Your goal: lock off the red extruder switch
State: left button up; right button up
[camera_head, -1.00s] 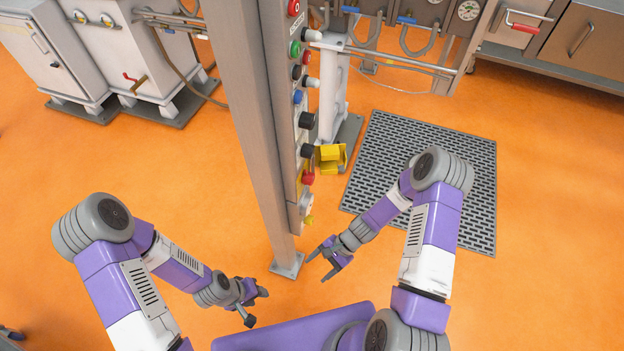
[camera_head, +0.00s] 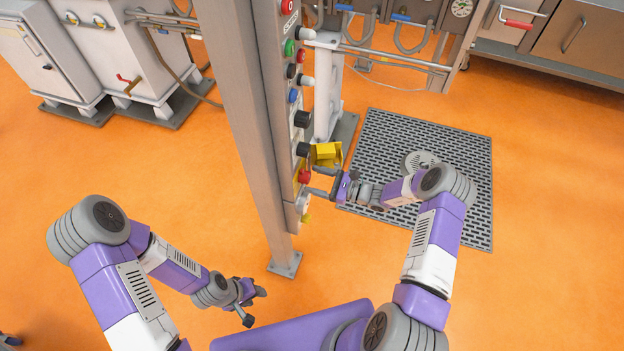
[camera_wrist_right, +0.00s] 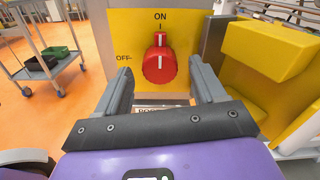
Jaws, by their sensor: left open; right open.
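The red extruder switch (camera_wrist_right: 160,64) is a round knob with a raised handle on a yellow plate (camera_wrist_right: 195,22) marked ON and OFF. Its handle points up to ON. In the head view the red knob (camera_head: 304,177) sits low on the panel (camera_head: 290,110) fixed to the grey post. My right gripper (camera_head: 320,182) is in front of it; in the right wrist view its open fingers (camera_wrist_right: 160,85) stand either side of the knob's lower part, with nothing held. My left gripper (camera_head: 258,305) is open and empty, low at the left, away from the panel.
A yellow open box (camera_head: 326,154) is mounted right beside the switch, close to my right gripper. Other knobs and buttons line the panel above. A floor grate (camera_head: 400,150) lies behind my right arm. A trolley (camera_wrist_right: 45,60) stands far left in the wrist view.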

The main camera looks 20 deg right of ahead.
jog(key=shift+x, duration=0.85)
jog(key=c, duration=1.1)
jog(key=shift+o, duration=0.2)
jog(key=shift+n, duration=0.3)
jog(key=shift+f+n+b, duration=0.1)
jog(key=shift+n+b, duration=2.1)
jog(key=shift+n, duration=6.4)
